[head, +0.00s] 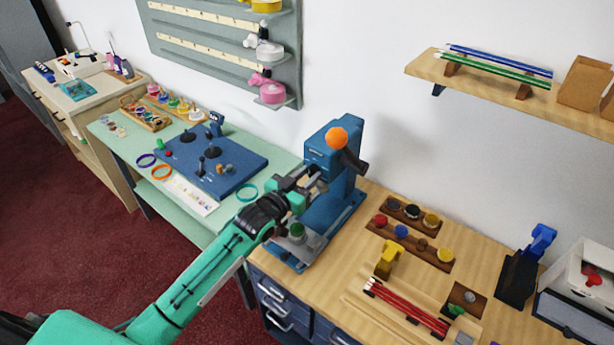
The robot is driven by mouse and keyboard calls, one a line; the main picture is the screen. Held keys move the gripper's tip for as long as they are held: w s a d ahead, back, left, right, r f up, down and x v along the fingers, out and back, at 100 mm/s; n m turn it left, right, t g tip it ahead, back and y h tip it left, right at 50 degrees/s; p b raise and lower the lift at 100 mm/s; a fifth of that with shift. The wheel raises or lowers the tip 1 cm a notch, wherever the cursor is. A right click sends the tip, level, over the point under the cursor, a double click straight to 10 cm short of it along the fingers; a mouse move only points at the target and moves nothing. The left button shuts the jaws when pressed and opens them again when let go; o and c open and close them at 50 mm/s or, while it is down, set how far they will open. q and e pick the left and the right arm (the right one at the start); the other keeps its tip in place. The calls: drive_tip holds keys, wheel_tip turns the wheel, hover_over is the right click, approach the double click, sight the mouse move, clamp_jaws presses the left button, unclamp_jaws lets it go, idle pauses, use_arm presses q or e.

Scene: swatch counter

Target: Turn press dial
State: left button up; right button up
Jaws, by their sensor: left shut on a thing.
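The blue press (345,184) stands at the left end of the wooden counter, against the wall. It has an orange ball knob (337,138) at the top and a dark lever beside it. A small green round piece (297,230) sits on the grey plate low at its front. My left gripper (312,178) reaches in from the lower left and is shut at the front of the press head. The press dial is hidden behind the fingers, so its angle cannot be told. My right gripper is not in view.
Wooden trays of coloured knobs (420,239), a yellow piece (388,259) and red pencils (405,307) lie right of the press. A blue board (225,172) lies on the green table to the left. A shelf (480,82) juts out at upper right.

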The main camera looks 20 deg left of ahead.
use_arm(q)
drive_tip(key=o, duration=1)
drive_tip(key=b+v, duration=0.4)
drive_tip(key=v, duration=0.9)
drive_tip(key=shift+s, duration=0.4)
drive_tip(key=shift+a, duration=0.1)
